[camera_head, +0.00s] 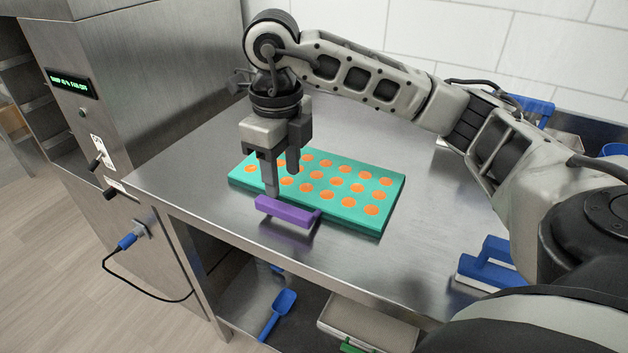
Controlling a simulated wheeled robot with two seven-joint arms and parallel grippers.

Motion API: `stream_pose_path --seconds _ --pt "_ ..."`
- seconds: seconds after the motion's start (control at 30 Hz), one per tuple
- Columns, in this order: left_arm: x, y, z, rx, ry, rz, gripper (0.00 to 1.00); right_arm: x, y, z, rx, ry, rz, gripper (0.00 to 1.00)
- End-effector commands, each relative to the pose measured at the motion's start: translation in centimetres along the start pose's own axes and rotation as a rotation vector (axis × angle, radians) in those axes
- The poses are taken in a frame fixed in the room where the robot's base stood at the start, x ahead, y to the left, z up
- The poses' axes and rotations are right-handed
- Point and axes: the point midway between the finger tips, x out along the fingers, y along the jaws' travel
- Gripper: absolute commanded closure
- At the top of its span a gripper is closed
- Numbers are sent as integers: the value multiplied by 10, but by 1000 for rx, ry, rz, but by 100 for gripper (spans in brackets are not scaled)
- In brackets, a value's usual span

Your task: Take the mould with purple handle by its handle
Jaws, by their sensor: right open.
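The mould (318,190) is a teal slab with rows of orange-filled round cavities, lying flat on the steel table. Its purple handle (287,212) sticks out at the near edge. My right gripper (281,185) points down just above the handle, its fingers partly in front of the mould. It is open; one fingertip is close to the handle's left part, and I cannot tell whether it touches. The handle is not held. My left gripper is not in view.
The steel table (190,165) is clear left of the mould. A machine cabinet (150,70) with a display stands at the left. A blue-handled tool (487,268) lies at the table's right front edge. A blue scoop (278,313) and a tray (368,325) are on the shelf below.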

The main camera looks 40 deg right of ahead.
Motion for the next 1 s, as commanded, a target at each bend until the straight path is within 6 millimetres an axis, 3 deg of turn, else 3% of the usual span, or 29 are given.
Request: stream_pose_path --seconds 0.33,0.6,0.9,1.0 --pt "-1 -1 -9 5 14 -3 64 31 -1 1 1 3 1 55" --pt "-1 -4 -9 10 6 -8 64 69 -1 5 1 2 1 55" --pt "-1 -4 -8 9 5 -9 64 74 -2 5 1 -1 0 55" --pt "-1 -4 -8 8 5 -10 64 74 -2 5 1 -1 0 82"
